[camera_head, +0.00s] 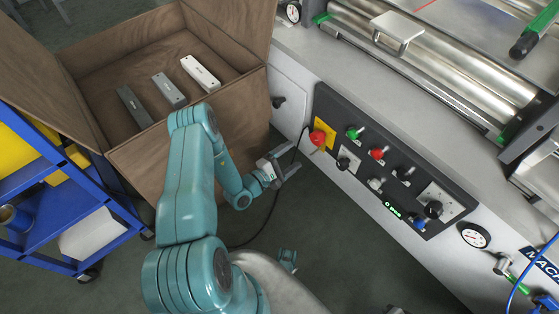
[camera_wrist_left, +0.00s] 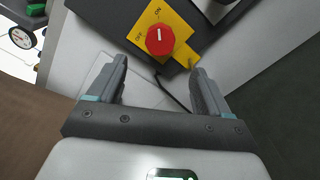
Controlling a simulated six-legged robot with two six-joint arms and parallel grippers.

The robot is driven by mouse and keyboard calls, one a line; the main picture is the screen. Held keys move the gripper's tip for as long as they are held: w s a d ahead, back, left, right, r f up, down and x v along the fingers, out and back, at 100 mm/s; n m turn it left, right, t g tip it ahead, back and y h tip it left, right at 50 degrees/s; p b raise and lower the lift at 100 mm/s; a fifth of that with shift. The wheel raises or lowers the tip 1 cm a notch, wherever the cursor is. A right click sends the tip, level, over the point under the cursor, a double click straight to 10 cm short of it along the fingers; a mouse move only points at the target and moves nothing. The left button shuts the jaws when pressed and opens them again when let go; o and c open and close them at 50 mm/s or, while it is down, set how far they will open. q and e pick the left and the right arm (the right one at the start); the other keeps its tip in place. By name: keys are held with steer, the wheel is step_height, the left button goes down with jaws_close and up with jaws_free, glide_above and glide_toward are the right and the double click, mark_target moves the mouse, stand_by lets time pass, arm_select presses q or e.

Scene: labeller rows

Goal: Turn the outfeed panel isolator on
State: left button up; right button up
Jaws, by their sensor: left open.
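The isolator is a red rotary knob (camera_head: 317,138) on a yellow plate (camera_head: 324,126) at the left end of the dark control panel (camera_head: 375,170). In the left wrist view the red knob (camera_wrist_left: 160,40) shows near the top centre, with OFF on its left and ON above it. A white mark on the knob looks roughly upright in that picture, towards ON. My left gripper (camera_head: 290,160) is open and empty, below and left of the knob and apart from it. In the wrist view its fingertips (camera_wrist_left: 158,68) stand below the knob. My right gripper is not seen.
Other knobs and buttons, including a green one (camera_head: 355,132) and a red one (camera_head: 379,153), sit close by on the panel. An open brown box (camera_head: 190,134) stands left of the machine, and a blue rack (camera_head: 70,215) farther left. A dark cable (camera_head: 272,205) hangs near my gripper.

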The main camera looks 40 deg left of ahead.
arm_select(q)
steer(key=s, duration=0.4)
steer(key=shift+s+a+p, duration=0.2)
steer(key=shift+s+p, duration=0.15)
steer(key=shift+s, duration=0.05)
